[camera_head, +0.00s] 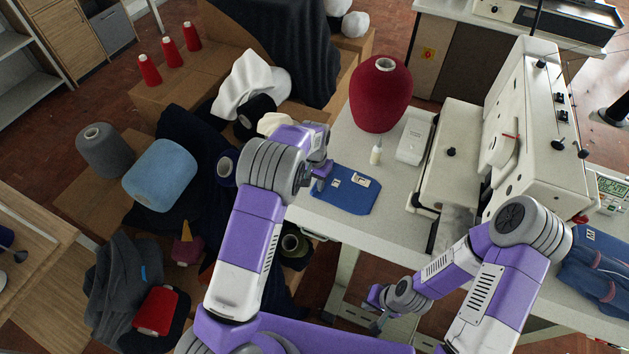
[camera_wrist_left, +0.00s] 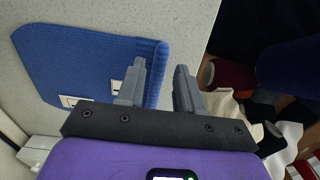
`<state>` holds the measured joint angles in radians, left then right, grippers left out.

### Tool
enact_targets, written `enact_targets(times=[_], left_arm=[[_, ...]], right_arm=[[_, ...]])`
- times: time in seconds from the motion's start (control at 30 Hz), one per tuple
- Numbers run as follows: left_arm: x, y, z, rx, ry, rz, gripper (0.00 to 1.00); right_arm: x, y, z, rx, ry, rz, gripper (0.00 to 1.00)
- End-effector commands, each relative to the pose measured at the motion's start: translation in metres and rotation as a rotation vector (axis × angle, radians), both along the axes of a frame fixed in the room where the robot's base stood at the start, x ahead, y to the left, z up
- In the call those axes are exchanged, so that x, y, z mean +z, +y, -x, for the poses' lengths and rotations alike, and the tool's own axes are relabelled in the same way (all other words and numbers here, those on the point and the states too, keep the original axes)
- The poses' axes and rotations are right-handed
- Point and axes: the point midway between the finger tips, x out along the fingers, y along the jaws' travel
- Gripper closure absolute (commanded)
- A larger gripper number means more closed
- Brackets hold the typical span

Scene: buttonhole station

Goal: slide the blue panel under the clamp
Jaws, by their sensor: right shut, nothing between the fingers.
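The blue panel (camera_head: 352,194) lies flat on the pale table near its left edge, with small white-framed marks on it. It fills the left of the left wrist view (camera_wrist_left: 80,55), where a thicker hem runs along its near edge. My left gripper (camera_head: 320,178) is at the panel's left edge. Its fingers (camera_wrist_left: 158,88) are apart, one over the panel and one beyond the hem; I cannot tell whether they touch it. My right gripper (camera_head: 376,308) is shut and empty, low in front of the table. I cannot clearly make out the clamp on the white machine (camera_head: 545,120).
A dark red yarn cone (camera_head: 380,95), a small bottle (camera_head: 376,153) and a white box (camera_head: 414,140) stand behind the panel. Folded blue cloth (camera_head: 598,270) lies at the right. Table space between panel and machine is clear. Crates of yarn and cloth crowd the left.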

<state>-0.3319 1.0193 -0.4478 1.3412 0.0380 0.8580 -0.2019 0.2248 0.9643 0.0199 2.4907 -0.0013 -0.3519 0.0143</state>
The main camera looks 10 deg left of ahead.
Motion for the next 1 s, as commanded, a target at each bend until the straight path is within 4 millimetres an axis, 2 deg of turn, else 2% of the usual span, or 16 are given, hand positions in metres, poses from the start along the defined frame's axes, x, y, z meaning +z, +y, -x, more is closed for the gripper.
enact_targets(times=[0.6,1.0], left_arm=[[-0.013,0.0,0.0,0.0,0.0,0.0,0.64],[-0.015,0.0,0.0,0.0,0.0,0.0,0.64]], right_arm=[[-0.009,0.0,0.0,0.0,0.0,0.0,1.0],[-0.01,0.0,0.0,0.0,0.0,0.0,1.0]])
